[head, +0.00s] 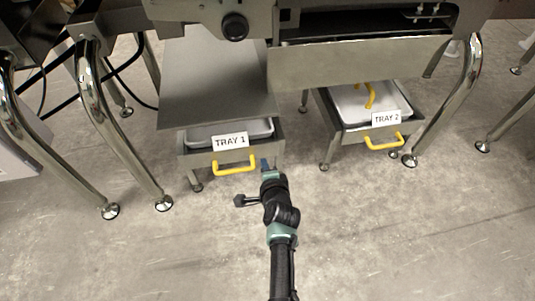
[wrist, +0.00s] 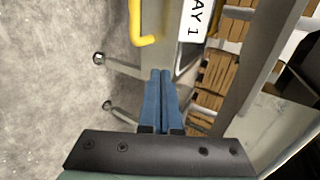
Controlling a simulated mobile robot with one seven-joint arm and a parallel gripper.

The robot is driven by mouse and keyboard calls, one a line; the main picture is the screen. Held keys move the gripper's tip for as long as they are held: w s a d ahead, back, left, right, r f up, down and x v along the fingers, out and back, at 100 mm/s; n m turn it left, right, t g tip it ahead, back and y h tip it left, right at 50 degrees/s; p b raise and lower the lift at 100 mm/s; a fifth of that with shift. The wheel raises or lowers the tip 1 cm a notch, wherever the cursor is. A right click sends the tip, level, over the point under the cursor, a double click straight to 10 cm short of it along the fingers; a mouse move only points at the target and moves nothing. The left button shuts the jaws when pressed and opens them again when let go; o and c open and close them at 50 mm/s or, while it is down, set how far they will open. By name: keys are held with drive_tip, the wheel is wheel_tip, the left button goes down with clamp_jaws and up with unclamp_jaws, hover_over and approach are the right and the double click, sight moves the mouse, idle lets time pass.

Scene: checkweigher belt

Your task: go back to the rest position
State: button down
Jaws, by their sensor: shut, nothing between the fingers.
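My gripper (head: 266,164) is shut and empty, its blue fingers together. In the head view it is just right of the yellow handle (head: 234,168) of the stand marked TRAY 1 (head: 230,141). In the wrist view the closed blue fingers (wrist: 160,78) point toward the tray's front panel, with the yellow handle (wrist: 144,40) above left and the label (wrist: 196,18) above right. I cannot tell whether the fingertips touch the panel.
A grey sloping panel (head: 215,80) overhangs the first tray (head: 258,128). The second tray stand has a yellow handle (head: 384,143) and a yellow piece (head: 370,96) above its tray. Several brown blocks (wrist: 215,78) show in the wrist view. Chrome legs (head: 110,130) stand left; the foreground floor is clear.

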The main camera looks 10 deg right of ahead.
drive_tip(key=p+v, duration=0.3)
drive_tip(key=v, duration=0.4)
drive_tip(key=shift+p, duration=0.35)
drive_tip(key=w+a+r+n+t+p, duration=0.1)
drive_tip(key=w+r+n+t, duration=0.15)
drive_tip(key=r, duration=0.85)
drive_tip(key=w+a+r+n+t+p, duration=0.1)
drive_tip(key=w+r+n+p, duration=0.15)
drive_tip(key=r, duration=0.75)
drive_tip(key=w+a+r+n+t, duration=0.15)
drive_tip(key=w+r, duration=0.25)
drive_tip(key=r, duration=0.7)
drive_tip(key=s+a+r+n+t+p, duration=0.1)
drive_tip(key=s+r+n+t+p, duration=0.15)
drive_tip(key=r, duration=0.95)
drive_tip(key=s+a+r+n+t+p, duration=0.15)
drive_tip(key=r+n, duration=0.25)
drive_tip(key=r, duration=0.9)
drive_tip(key=s+a+r+n+t+p, duration=0.1)
drive_tip(key=s+r+n+t+p, duration=0.15)
drive_tip(key=s+r, duration=0.85)
drive_tip(key=s+a+r+n+t+p, duration=0.1)
drive_tip(key=s+r+n+t, duration=0.45)
drive_tip(key=r, duration=0.95)
wheel_tip(320, 180, up, 37)
drive_tip(key=m+g+p, duration=0.1)
drive_tip(key=m+p, duration=0.2)
drive_tip(key=p, duration=3.4)
drive_tip(key=shift+s+g, duration=0.3)
drive_tip(key=shift+s, duration=0.15)
